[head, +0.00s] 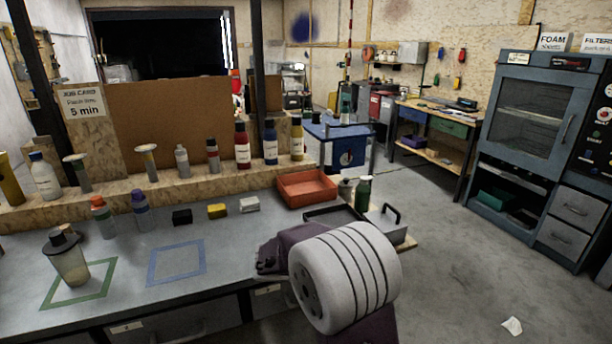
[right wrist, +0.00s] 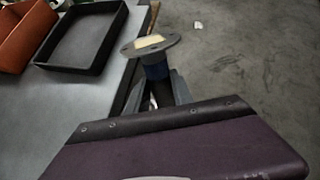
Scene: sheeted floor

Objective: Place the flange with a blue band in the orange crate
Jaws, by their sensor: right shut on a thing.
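My right gripper (right wrist: 160,92) is shut on the flange with a blue band (right wrist: 151,48) in the right wrist view. The flange has a grey round disc with holes and a pale centre on top, and a dark blue band just below it. Its lower part is between the fingers. It is by the bench edge, with floor behind it. In the head view my white arm link hides the flange and fingers. The orange crate (head: 306,196) sits at the bench's back right, its visible inside empty. It also shows at the upper left of the right wrist view (right wrist: 22,38). My left gripper is out of view.
A black tray (right wrist: 85,35) lies beside the crate. A green bottle (head: 363,193) and a handled metal box (head: 384,226) stand near the bench's right end. Several bottles and flanges line the wooden ledge (head: 120,195) behind. Small blocks (head: 217,210) lie left of the crate.

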